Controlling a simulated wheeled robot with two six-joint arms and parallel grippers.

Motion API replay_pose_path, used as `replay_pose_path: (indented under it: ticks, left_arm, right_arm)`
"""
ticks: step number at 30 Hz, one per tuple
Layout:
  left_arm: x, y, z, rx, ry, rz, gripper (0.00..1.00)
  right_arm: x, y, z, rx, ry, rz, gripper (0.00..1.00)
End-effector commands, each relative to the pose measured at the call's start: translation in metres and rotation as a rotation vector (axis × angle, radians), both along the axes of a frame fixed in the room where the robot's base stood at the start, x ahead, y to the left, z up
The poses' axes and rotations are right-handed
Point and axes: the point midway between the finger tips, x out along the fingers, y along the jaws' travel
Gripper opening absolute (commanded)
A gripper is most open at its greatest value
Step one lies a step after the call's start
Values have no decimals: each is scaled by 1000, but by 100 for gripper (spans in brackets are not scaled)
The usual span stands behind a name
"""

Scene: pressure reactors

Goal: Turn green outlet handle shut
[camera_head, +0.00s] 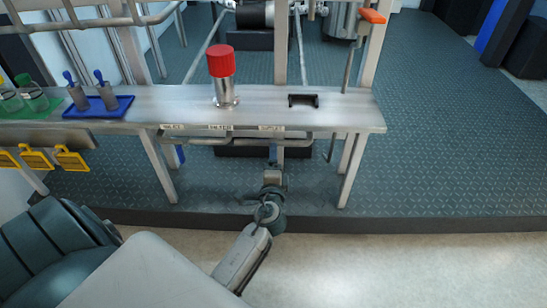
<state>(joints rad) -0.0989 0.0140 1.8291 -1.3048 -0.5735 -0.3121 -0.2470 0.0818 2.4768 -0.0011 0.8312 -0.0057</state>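No green outlet handle can be made out. Under the front edge of the metal bench (350,108) run grey pipes (205,140), with three small white labels above them. A small blue piece (180,153), perhaps a handle, hangs at the left end of the pipes.
A red-capped metal cylinder (222,75) and a black holder (303,100) stand on the bench. A blue tray (98,107) with two tools and green-capped bottles (32,94) are at left. Yellow tags (70,158) hang below. An orange handle (373,16) is upper right. Right-hand floor is clear.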

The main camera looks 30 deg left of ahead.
Motion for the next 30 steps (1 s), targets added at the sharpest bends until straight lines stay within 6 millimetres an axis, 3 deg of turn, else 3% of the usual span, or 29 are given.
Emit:
replay_pose_path:
  ticks: [6, 12, 30]
  left_arm:
    - [-40, -25, -2, -3, 3, 0, 80]
    - [-66, -40, -2, -2, 2, -1, 80]
    - [-74, -46, 0, 0, 1, 0, 80]
  right_arm:
    - [0, 0, -1, 0, 5, 0, 36]
    - [0, 0, -3, 0, 7, 0, 36]
    - [0, 0, 0, 2, -5, -1, 36]
